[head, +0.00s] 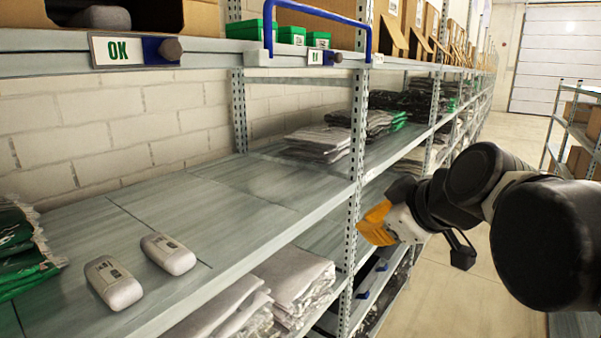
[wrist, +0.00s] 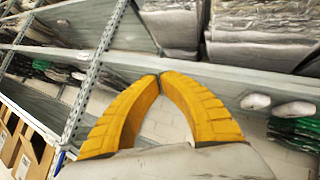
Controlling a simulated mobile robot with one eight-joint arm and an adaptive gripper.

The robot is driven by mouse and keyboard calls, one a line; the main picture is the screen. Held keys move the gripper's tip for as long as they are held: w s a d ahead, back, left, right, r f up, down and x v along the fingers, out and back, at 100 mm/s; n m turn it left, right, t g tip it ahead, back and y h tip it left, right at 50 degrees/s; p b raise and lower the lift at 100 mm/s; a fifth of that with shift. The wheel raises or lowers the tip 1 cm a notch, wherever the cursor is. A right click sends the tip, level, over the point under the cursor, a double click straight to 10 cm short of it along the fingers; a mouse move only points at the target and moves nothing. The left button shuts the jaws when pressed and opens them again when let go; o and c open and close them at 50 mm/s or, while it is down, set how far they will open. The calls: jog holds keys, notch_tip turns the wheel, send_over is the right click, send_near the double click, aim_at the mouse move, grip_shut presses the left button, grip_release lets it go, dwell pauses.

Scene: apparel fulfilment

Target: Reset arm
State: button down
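My arm reaches in from the right in the head view. My gripper (head: 376,222) has orange-yellow fingers and is in front of the shelf rack, beside a perforated metal upright (head: 356,170). In the wrist view, the two fingertips of my gripper (wrist: 160,76) meet, and nothing shows between them. The gripper is shut and empty, in the open space on the aisle side of the rack.
Bagged garments (head: 292,280) fill the shelf below. A blue handle (head: 318,14) stands at the upper rail. The aisle floor (head: 480,290) is clear.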

jog(key=s+d+f+m+g+h+b, duration=0.1)
jog(key=s+d+f+m+b, duration=0.1)
jog(key=f, duration=1.1)
jog(key=s+d+f+m+h+b, duration=0.1)
jog(key=s+f+m+b, duration=0.4)
jog(key=f, duration=0.8)
jog(key=s+d+f+m+g+h+b, duration=0.1)
jog(key=s+d+f+m+b, duration=0.2)
jog(key=s+f+b, duration=0.4)
notch_tip(320, 180, down, 6)
jog(key=shift+s+d+r+m+g+h+b, duration=0.1)
jog(key=shift+s+d+m+g+h+b, duration=0.2)
jog(key=shift+b, duration=0.65)
jog(key=shift+w, duration=0.1)
